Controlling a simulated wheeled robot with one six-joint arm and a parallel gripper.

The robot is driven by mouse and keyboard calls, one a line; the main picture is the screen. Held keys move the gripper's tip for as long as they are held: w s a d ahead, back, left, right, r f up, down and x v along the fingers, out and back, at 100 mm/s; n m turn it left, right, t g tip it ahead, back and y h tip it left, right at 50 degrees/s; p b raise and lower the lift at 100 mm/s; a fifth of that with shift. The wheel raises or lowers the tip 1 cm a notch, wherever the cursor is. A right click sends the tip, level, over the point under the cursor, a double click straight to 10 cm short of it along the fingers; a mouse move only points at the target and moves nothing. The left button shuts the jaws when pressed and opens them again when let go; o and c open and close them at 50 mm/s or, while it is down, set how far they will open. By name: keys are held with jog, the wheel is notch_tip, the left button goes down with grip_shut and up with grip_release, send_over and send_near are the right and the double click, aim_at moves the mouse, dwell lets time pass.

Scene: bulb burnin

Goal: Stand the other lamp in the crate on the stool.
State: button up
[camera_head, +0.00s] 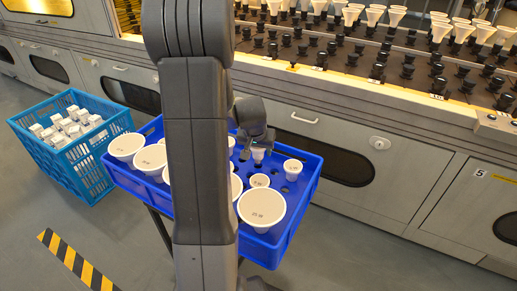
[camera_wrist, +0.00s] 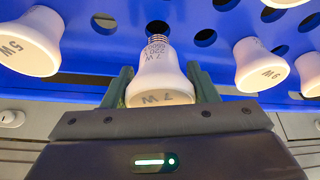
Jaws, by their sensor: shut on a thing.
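My gripper (camera_wrist: 162,88) is shut on a white lamp marked 7 W (camera_wrist: 158,85), one finger on each side of it. The lamp's screw base points at a dark round hole (camera_wrist: 157,27) in the blue insert; I cannot tell whether it touches. In the head view, my gripper (camera_head: 257,138) and this lamp (camera_head: 258,154) are over the blue crate (camera_head: 292,222) on the stool (camera_head: 160,228). Several white lamps stand in the crate, among them a large one (camera_head: 262,207) and a small one (camera_head: 292,168). My arm hides the crate's middle.
In the wrist view, a 5 W lamp (camera_wrist: 30,42) is at left and a 9 W lamp (camera_wrist: 262,66) at right, with empty holes between. A light-blue crate of white boxes (camera_head: 62,150) stands on the floor at left. The burn-in bench (camera_head: 350,125) runs behind.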

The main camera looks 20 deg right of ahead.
aim_at(258, 157)
jog(key=shift+f, duration=0.2)
dwell(0.3)
jog(key=shift+f+b, duration=1.7)
jog(key=shift+f, duration=0.05)
jog(key=o, duration=1.1)
jog(key=shift+c, duration=0.2)
jog(key=shift+r, duration=0.1)
jog(key=p+v, duration=0.5)
jog(key=v, duration=0.8)
jog(key=shift+s+r, duration=0.2)
jog(key=shift+r, duration=0.15)
